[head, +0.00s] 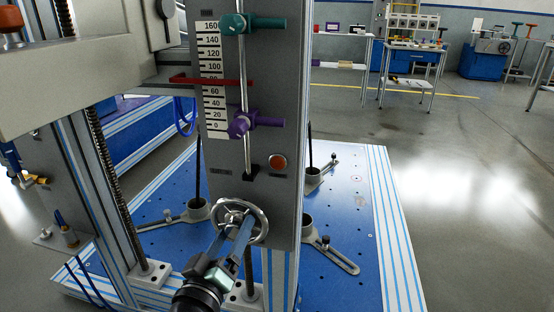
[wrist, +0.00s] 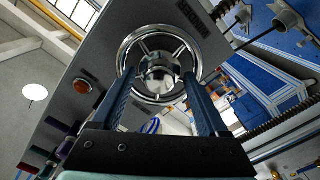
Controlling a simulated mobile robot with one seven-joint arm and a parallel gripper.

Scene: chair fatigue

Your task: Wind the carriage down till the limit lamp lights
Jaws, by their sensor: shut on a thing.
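A chrome handwheel (head: 257,226) sits low on the grey column panel; it also fills the top middle of the wrist view (wrist: 160,38). My gripper (head: 236,222) is shut on the handwheel, its two blue fingers reaching to either side of the hub in the wrist view (wrist: 158,78). The round orange-red limit lamp (head: 278,162) sits above the wheel and looks dull, with no clear glow; it also shows in the wrist view (wrist: 82,87). The carriage's red pointer (head: 212,81) crosses the scale (head: 211,105) near 80.
A teal clamp (head: 237,24) sits high on the thin vertical rod, near 160. A purple clamp (head: 242,123) sits low on it, near 0 to 20. The blue base plate (head: 350,215) carries grey feet. Open floor (head: 450,190) lies right; workbenches stand behind.

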